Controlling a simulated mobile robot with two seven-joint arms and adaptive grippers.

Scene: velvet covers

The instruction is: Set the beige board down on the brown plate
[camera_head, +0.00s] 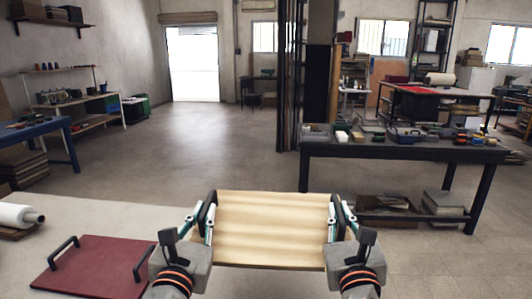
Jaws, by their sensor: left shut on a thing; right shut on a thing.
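The beige board (270,228) is a flat wood-grained panel in front of me in the head view, held roughly level between my two grippers. My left gripper (206,220) is shut on the black handle at the board's left side. My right gripper (340,218) is shut on the black handle at its right side. No clearly brown plate shows. A dark red plate (95,268) with two black handles lies on the pale table at the lower left, apart from the board. Whatever is straight below the board is hidden.
The pale table (110,215) fills the lower left; a white roll (18,216) lies at its left. A dark workbench (400,150) with tools stands beyond the board at the right. Open floor (210,145) lies behind the table.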

